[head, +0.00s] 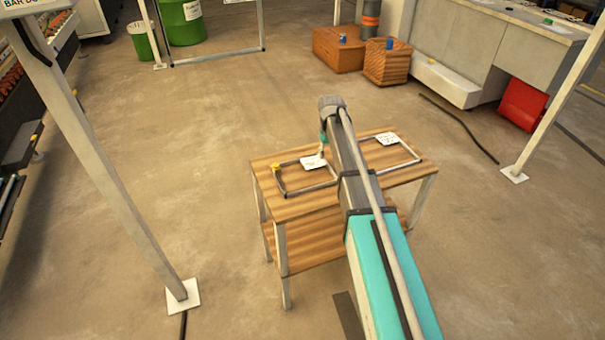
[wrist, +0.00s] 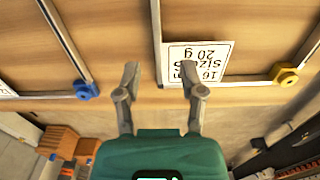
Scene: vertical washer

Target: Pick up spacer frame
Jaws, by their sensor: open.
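Two thin grey rectangular spacer frames lie on a small wooden table. The left one (head: 282,185) in the head view has a yellow corner and a white label (head: 313,162). The other frame (head: 412,148) lies to its right, partly hidden by my arm, with its own white label. My gripper (head: 322,152) is above the table by the left frame's label. In the wrist view, my gripper (wrist: 163,82) is open and empty. The yellow-cornered frame's side bar (wrist: 157,35) appears between the fingers; the height gap is unclear. The blue-cornered frame (wrist: 62,38) is left of them.
The wooden table (head: 300,204) has a lower shelf and grey legs. White posts (head: 115,190) stand at left and right. Wooden boxes (head: 338,50), a green barrel (head: 183,22) and a red bin (head: 522,105) stand farther back. The floor around the table is mostly clear.

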